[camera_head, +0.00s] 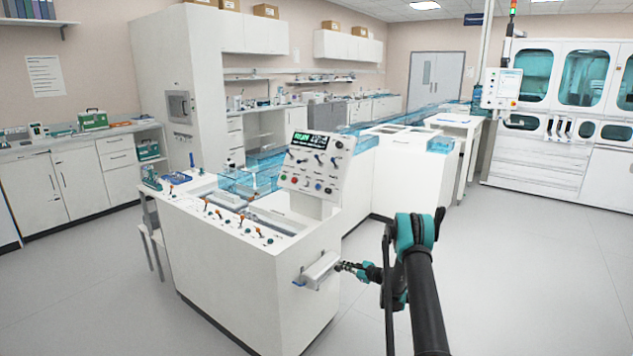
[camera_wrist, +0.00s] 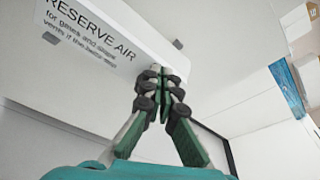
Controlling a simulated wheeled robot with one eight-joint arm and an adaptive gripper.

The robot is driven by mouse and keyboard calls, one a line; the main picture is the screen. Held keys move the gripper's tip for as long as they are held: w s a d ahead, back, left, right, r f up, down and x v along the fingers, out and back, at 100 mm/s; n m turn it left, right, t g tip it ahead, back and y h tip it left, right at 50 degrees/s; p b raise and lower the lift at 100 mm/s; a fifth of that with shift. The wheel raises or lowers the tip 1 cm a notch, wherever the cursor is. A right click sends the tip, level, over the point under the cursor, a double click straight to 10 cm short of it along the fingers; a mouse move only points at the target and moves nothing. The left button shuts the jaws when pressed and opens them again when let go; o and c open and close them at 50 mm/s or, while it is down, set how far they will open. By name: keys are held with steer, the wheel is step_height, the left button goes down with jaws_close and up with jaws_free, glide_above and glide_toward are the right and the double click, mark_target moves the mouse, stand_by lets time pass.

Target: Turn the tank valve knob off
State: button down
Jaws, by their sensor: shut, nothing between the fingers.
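A white reserve air tank (camera_head: 318,270) is mounted low on the end face of the white bench. Its label (camera_wrist: 88,38) reads "RESERVE AIR" in the wrist view. A small blue part (camera_head: 298,283) shows at the tank's left end; it is too small to tell whether it is the valve knob. My gripper (camera_head: 342,266) is at the tank's right end in the head view. In the wrist view my gripper (camera_wrist: 158,76) is shut and empty, its fingertips together at the tank's lower edge. I cannot tell whether they touch it. No knob is clearly seen in the wrist view.
The white bench (camera_head: 235,285) carries several small levers and a tilted control panel (camera_head: 317,163) above the tank. Clear blue track (camera_head: 262,163) runs behind. Grey floor (camera_head: 520,270) is open at the right. A tall machine (camera_head: 560,100) stands at the back right.

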steer(key=shift+f, duration=0.15)
stand_by(0.5)
steer(key=shift+s+a+f, duration=0.2)
steer(key=shift+s+a, duration=0.1)
steer(key=shift+s, duration=0.15)
steer(key=shift+s+a+f, duration=0.25)
steer(key=shift+s+f, duration=0.15)
stand_by(0.6)
steer(key=shift+s+r, duration=0.1)
steer(key=shift+s+a+r, duration=0.15)
steer(key=shift+d+f+v, duration=0.1)
steer(key=shift+f+v, duration=0.1)
steer(key=shift+v, duration=0.75)
steer(key=shift+d+f+v, duration=0.1)
steer(key=shift+f+v, duration=0.1)
steer(key=shift+v, duration=0.75)
steer(key=shift+d+f+v, duration=0.15)
steer(key=shift+f+v, duration=0.05)
steer(key=shift+v, duration=0.8)
steer(key=shift+w+a+r, duration=0.15)
steer(key=shift+w+a, duration=0.4)
steer(key=shift+w, duration=0.45)
steer(key=shift+w+a+r, duration=0.2)
steer(key=shift+w+a, duration=0.35)
steer(key=shift+w, duration=0.45)
steer(key=shift+w+a+r, duration=0.15)
steer(key=shift+w+a, duration=0.45)
steer(key=shift+w, duration=0.45)
